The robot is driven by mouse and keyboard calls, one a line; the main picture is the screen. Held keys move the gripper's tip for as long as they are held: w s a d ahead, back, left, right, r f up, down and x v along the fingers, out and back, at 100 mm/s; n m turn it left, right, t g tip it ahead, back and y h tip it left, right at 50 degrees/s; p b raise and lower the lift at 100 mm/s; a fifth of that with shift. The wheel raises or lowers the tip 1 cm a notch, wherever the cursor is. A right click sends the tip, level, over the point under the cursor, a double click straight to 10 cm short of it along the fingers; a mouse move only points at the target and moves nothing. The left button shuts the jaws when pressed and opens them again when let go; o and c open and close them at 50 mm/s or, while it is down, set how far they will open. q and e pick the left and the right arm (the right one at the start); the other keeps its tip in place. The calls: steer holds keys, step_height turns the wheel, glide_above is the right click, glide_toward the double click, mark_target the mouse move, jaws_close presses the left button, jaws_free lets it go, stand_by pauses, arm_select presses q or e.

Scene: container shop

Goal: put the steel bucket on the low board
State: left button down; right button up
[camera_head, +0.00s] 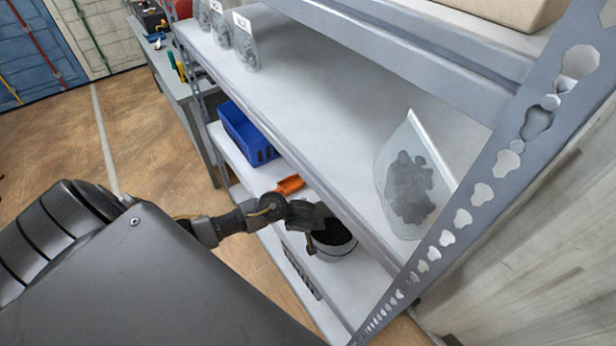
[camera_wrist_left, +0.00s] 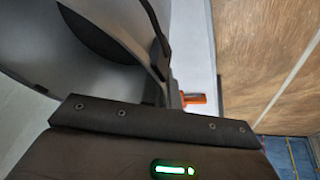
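The steel bucket (camera_head: 334,248) shows in the head view beneath the large middle board, its mouth up and its inside dark. The board edge hides part of it. In the left wrist view its grey wall and rim (camera_wrist_left: 25,84) fill the upper left, very close. My left gripper (camera_head: 306,215) is at the bucket's rim. I cannot tell whether its fingers are closed on the rim. A white low board (camera_head: 322,312) lies under the bucket; I cannot tell whether the bucket touches it. My right gripper is not in view.
A blue crate (camera_head: 240,135) and an orange-handled tool (camera_head: 290,185) are on the shelf behind the bucket. The middle board (camera_head: 310,90) carries clear bags, one (camera_head: 408,185) at the right. A perforated upright (camera_head: 470,205) stands at the right. Open floor (camera_head: 140,135) lies left.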

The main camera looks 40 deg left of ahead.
arm_select(q)
steer(key=c, duration=2.1)
jaws_free()
steer(key=shift+f, duration=0.15)
steer(key=o, duration=0.5)
steer(key=shift+s, duration=0.1)
steer(key=shift+c, duration=0.2)
steer(key=shift+r, duration=0.3)
steer(key=p+v, duration=0.4)
steer(key=v, duration=0.7)
steer(key=shift+s+d+r, duration=0.15)
steer(key=shift+s+r, duration=0.1)
